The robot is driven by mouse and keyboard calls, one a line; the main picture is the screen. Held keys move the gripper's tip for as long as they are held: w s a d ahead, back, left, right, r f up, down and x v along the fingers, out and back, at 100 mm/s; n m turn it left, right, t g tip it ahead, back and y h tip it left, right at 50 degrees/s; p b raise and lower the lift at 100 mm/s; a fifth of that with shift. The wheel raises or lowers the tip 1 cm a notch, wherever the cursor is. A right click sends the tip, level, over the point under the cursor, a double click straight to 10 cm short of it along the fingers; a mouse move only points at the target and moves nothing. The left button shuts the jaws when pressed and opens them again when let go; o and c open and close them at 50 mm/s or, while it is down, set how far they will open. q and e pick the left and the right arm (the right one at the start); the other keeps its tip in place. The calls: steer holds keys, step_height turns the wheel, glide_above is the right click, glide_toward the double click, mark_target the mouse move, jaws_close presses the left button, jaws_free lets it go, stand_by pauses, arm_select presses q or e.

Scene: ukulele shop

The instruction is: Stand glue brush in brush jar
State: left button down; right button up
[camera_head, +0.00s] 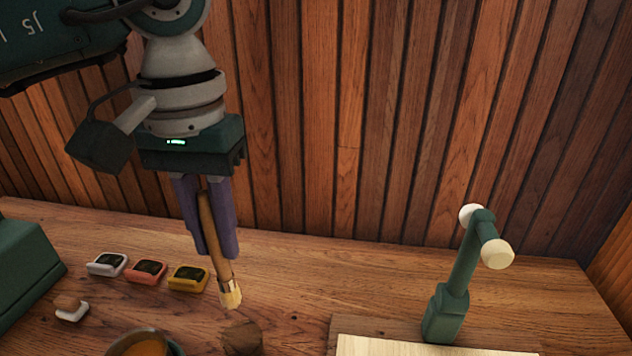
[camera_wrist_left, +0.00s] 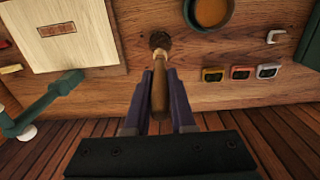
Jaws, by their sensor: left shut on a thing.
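My left gripper (camera_head: 212,240) is shut on the glue brush (camera_head: 220,250). The brush has a brown wooden handle and a pale, brass-coloured lower end. It hangs end down, slightly tilted, above the bench. Its handle also shows between the fingers in the left wrist view (camera_wrist_left: 159,92). Just below the brush tip is a small dark brown round object (camera_head: 242,338), also in the left wrist view (camera_wrist_left: 160,40); it may be the brush jar, but I cannot tell for sure. The tip looks apart from it. My right gripper is out of view.
A dark pot with orange contents (camera_head: 146,346) stands left of the brown object. Small white, red and yellow items (camera_head: 146,271) lie behind it. A green stand with cream ends (camera_head: 455,290) and a pale board (camera_head: 420,346) are to the right. A plank wall rises behind.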

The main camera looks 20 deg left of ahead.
mark_target(225, 277)
arm_select(q)
steer(key=shift+s+f+b, duration=0.1)
steer(key=shift+f+b, duration=1.4)
steer(key=shift+f, duration=1.25)
step_height(225, 277, down, 6)
steer(key=b, duration=0.6)
steer(key=shift+f, duration=0.1)
steer(key=c, duration=0.7)
jaws_free()
step_height(225, 277, up, 10)
steer(key=shift+r+b, duration=0.1)
steer(key=shift+b, duration=0.65)
